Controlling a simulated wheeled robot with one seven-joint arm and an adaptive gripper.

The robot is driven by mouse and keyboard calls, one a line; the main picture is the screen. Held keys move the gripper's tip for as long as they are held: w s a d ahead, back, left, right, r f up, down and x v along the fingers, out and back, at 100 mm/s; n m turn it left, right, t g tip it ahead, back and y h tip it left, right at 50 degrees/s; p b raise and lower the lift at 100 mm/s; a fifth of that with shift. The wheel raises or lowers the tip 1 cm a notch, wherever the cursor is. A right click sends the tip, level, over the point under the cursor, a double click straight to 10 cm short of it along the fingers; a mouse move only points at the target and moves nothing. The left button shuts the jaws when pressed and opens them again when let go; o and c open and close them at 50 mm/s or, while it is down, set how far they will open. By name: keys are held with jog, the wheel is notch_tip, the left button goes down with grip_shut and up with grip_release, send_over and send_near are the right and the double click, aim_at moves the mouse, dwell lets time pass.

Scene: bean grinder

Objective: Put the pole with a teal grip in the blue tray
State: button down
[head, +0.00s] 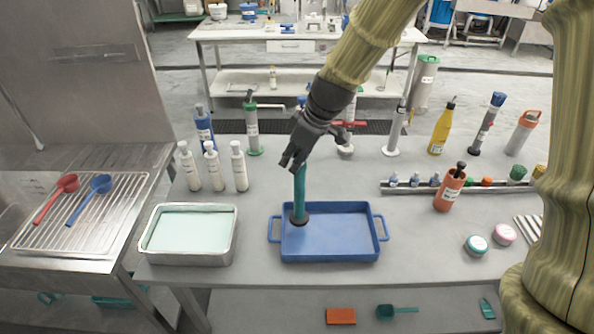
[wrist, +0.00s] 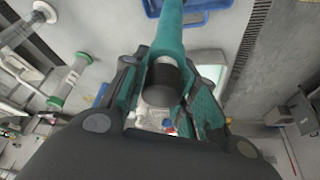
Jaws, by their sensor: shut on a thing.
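The teal-gripped pole (head: 300,190) is upright in the head view, with a dark round lower end over the left part of the blue tray (head: 332,246). I cannot tell whether that end touches the tray floor. My gripper (head: 298,158) is shut on the pole near its top; its fingers hide part of it. In the wrist view the teal pole (wrist: 169,38) runs up between the fingers of my gripper (wrist: 165,95), with a black band near them. A blue edge of the tray (wrist: 192,20) shows behind it.
A metal pan (head: 188,258) of pale liquid stands left of the tray. White bottles (head: 211,166) stand behind the pan. An orange canister (head: 449,190) and a rail (head: 400,187) of small items are to the right. The table right of the tray is partly clear.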

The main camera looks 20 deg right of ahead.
aim_at(299, 194)
jog(key=shift+s+f+p, duration=0.3)
jog(key=shift+s+f, duration=0.15)
jog(key=shift+f, duration=0.3)
jog(key=f, duration=0.2)
jog(key=shift+w+f, duration=0.2)
jog(key=shift+f, duration=0.15)
jog(key=c, duration=1.1)
grip_release()
jog(key=shift+w+f, duration=0.1)
jog(key=shift+w, duration=0.05)
